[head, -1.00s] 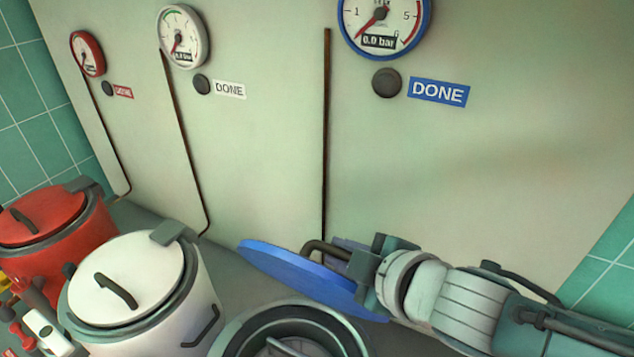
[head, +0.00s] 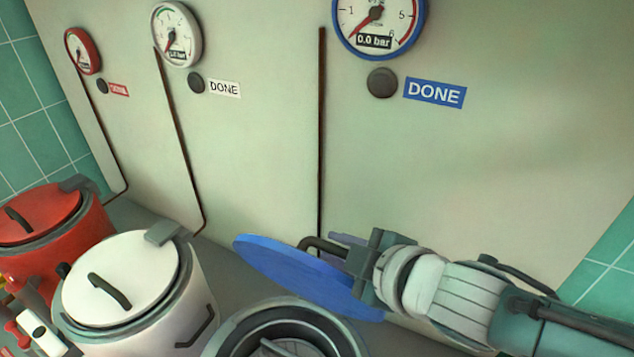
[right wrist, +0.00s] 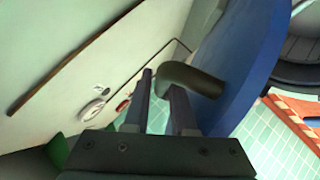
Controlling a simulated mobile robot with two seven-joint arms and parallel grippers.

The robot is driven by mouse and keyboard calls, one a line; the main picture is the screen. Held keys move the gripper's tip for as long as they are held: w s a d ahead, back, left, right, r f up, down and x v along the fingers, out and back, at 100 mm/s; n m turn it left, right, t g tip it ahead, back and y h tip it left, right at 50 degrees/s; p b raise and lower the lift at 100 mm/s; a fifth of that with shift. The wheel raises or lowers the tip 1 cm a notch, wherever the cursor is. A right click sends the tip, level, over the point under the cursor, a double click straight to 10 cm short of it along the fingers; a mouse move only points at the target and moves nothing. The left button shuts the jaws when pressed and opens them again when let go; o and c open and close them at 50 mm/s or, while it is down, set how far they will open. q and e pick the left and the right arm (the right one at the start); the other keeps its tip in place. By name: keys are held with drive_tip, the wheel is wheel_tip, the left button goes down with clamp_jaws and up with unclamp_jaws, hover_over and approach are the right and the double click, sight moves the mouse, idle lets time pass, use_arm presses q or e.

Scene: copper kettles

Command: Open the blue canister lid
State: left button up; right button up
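The blue lid (head: 290,272) stands tilted up behind an open canister (head: 262,329), whose dark rim and inside show at the bottom of the head view. The lid also shows in the right wrist view (right wrist: 250,60). My right gripper (head: 342,247) is at the lid's dark curved handle (head: 313,243). In the right wrist view, the handle (right wrist: 195,79) passes between the two fingers of the gripper (right wrist: 162,88), which look shut on it. Part of the handle is hidden behind a finger. My left gripper is not in view.
A white canister (head: 197,310) and a red canister (head: 85,238) stand to the left, both with lids on. The wall panel (head: 260,150) behind carries gauges, including a blue-rimmed one (head: 375,20) reading 0.0 bar and a blue DONE label (head: 434,93).

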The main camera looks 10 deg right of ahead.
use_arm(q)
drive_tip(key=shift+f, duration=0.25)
use_arm(e)
drive_tip(key=shift+o, duration=1.2)
drive_tip(key=shift+w+d+f+h, duration=0.2)
drive_tip(key=shift+d, duration=0.35)
drive_tip(key=shift+w+d+f+h, duration=0.15)
drive_tip(key=shift+d+h, duration=0.05)
drive_tip(key=shift+d, duration=0.3)
drive_tip(key=shift+y, duration=0.3)
drive_tip(key=p+v, duration=0.1)
drive_tip(key=v, duration=0.2)
drive_tip(key=a+p+v, duration=0.1)
drive_tip(key=v, duration=0.2)
drive_tip(key=r+p+v, duration=0.1)
drive_tip(key=p+v, duration=0.1)
drive_tip(key=shift+s+a+r, duration=0.1)
drive_tip(key=shift+s+r, duration=0.05)
drive_tip(key=shift+s, duration=0.2)
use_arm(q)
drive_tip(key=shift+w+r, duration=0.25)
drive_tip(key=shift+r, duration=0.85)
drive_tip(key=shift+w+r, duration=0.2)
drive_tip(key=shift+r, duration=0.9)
use_arm(e)
drive_tip(key=shift+s+r, duration=0.35)
drive_tip(key=shift+s, duration=0.3)
